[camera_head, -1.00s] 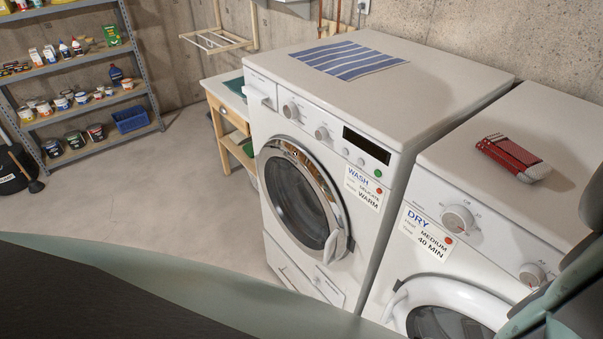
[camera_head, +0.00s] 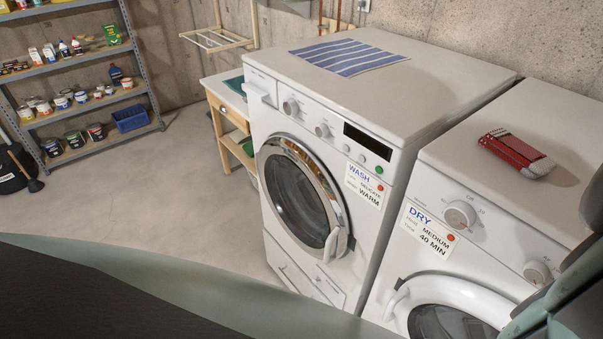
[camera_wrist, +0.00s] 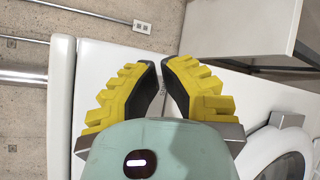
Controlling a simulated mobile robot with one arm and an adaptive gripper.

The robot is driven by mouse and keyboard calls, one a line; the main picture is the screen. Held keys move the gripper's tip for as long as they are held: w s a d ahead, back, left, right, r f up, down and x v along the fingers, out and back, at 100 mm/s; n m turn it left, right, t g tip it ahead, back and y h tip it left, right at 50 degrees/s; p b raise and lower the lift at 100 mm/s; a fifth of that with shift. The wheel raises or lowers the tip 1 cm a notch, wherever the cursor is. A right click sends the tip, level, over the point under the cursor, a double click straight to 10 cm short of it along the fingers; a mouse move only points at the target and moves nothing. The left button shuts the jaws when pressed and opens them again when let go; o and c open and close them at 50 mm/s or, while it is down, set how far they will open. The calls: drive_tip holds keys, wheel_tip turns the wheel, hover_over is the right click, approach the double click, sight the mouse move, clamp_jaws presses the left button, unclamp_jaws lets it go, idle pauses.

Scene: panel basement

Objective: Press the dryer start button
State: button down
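The white dryer (camera_head: 480,190) stands at the right in the head view, with a "DRY / MEDIUM / 40 MIN" label (camera_head: 428,233). Two round knobs show on its panel, one next to the label (camera_head: 460,214) and one farther right (camera_head: 537,273). No start button can be made out on the dryer; the panel's right end is hidden behind my arm. My gripper (camera_wrist: 161,64) shows in the wrist view, with yellow ridged fingers and black pads. Its tips are together or nearly so, with nothing between them. White appliance surfaces and part of a round door (camera_wrist: 285,165) lie beyond it.
The white washer (camera_head: 400,90) stands left of the dryer, with a striped cloth (camera_head: 348,57) on top and a green button (camera_head: 379,170). A red-and-grey object (camera_head: 515,153) lies on the dryer. A shelf rack (camera_head: 75,62) stands far left. The floor (camera_head: 195,190) between is clear.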

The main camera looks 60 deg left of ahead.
drive_tip(key=shift+w+b, duration=0.2)
drive_tip(key=shift+b, duration=0.1)
idle(0.5)
drive_tip(key=shift+w, duration=0.25)
